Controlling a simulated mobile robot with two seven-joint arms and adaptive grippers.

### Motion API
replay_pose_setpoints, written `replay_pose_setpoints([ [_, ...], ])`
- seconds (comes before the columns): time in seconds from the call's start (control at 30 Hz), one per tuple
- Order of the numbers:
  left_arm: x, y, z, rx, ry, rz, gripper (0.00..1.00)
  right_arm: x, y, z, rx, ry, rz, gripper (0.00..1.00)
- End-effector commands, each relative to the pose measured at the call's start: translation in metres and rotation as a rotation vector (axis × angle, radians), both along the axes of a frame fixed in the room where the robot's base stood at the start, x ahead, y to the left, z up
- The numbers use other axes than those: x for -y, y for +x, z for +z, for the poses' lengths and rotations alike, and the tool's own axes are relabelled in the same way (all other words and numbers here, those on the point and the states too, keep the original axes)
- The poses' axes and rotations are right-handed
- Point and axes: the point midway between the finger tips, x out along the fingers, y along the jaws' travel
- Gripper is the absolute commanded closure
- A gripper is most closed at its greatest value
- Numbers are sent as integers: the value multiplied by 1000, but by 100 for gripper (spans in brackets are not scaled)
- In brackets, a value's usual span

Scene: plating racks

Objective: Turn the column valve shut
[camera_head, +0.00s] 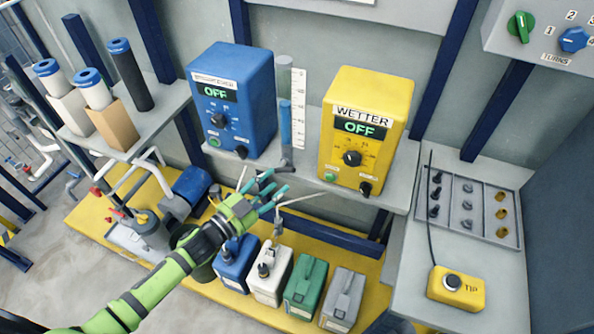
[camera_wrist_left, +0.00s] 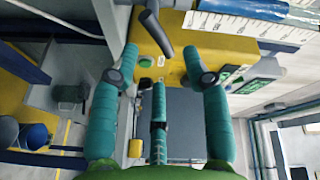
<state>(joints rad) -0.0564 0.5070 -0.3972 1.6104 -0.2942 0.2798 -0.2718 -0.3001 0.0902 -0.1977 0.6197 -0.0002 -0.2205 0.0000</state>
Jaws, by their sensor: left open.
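The sight column (camera_head: 285,115) is a clear upright tube with blue liquid in its lower part, beside a white scale. A dark grey valve (camera_head: 287,158) sits at its foot. In the left wrist view the valve's dark lever (camera_wrist_left: 157,33) shows at the top, just beyond the fingertips, and the column (camera_wrist_left: 245,5) lies at the top right. My left gripper (camera_head: 265,186) is open with teal fingers, just below and left of the valve in the head view. In the left wrist view the open fingers (camera_wrist_left: 160,62) have nothing clearly between them. My right gripper does not show.
A blue box (camera_head: 233,95) reading OFF stands left of the column, and a yellow WETTER box (camera_head: 372,115) right of it. Several jugs (camera_head: 305,290) stand below on a yellow base. A grey bench (camera_head: 500,270) with a yellow TIP box (camera_head: 455,289) is at right.

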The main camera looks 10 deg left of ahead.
Motion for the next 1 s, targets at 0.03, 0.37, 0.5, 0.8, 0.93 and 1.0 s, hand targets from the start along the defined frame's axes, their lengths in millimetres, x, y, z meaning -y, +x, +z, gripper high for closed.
replay_pose_setpoints([
  [0.03,4,7,2,2,-1,2,53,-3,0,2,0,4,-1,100],
  [0.37,28,47,1,-1,-2,4,53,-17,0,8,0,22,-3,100],
  [0.5,33,54,0,-2,-2,3,53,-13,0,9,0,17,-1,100],
  [0.8,33,54,-1,-3,-1,3,69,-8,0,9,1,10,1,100],
  [0.93,33,54,-1,-3,-1,3,100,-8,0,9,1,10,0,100],
  [1.0,33,54,-1,-3,-1,3,100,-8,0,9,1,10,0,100],
])
